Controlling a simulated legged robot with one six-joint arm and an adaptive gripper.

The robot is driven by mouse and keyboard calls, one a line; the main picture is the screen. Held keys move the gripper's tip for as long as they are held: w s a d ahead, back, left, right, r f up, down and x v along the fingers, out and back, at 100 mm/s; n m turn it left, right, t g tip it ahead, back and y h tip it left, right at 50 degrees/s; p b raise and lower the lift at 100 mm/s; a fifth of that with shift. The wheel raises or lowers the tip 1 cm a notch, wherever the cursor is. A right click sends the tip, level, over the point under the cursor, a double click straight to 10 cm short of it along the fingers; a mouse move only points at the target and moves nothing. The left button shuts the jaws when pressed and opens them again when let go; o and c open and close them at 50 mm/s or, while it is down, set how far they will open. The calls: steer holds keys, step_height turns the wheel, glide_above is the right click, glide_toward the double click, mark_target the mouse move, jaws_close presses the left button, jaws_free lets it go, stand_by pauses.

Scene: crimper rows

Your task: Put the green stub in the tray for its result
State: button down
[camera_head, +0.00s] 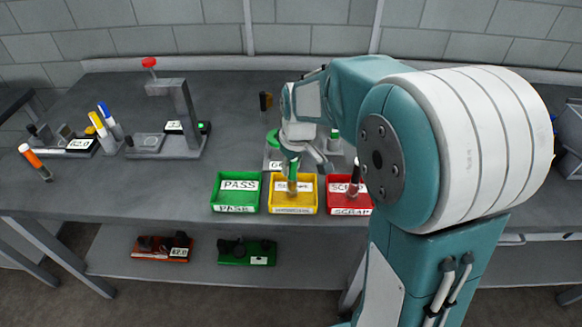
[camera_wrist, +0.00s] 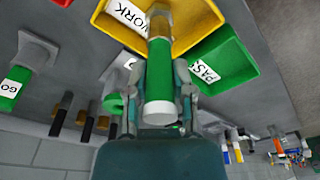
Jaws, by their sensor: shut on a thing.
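The green stub (camera_wrist: 160,75) is in my gripper (camera_wrist: 158,100), green sleeve with a pale band and a brownish end, in the wrist view. My gripper is shut on it. In the head view my gripper (camera_head: 293,160) and the stub (camera_head: 292,172) are above the yellow tray (camera_head: 275,207); its brownish end points down at or into that tray, contact unclear. The green tray (camera_head: 235,208), labelled PASS, is to the left. The red tray (camera_head: 340,211), labelled SCRAP, is to the right. The yellow tray's label is partly hidden; WORK shows in the wrist view.
A dark-ended stub (camera_head: 354,172) stands in the red tray. Markers (camera_head: 97,122) and an orange-topped stub (camera_head: 30,155) are farther left. My arm hides the right side.

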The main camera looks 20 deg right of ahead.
steer(key=shift+f, duration=0.45)
steer(key=shift+d, duration=0.15)
steer(key=shift+f, duration=0.15)
steer(key=shift+c, duration=2.4)
jaws_free()
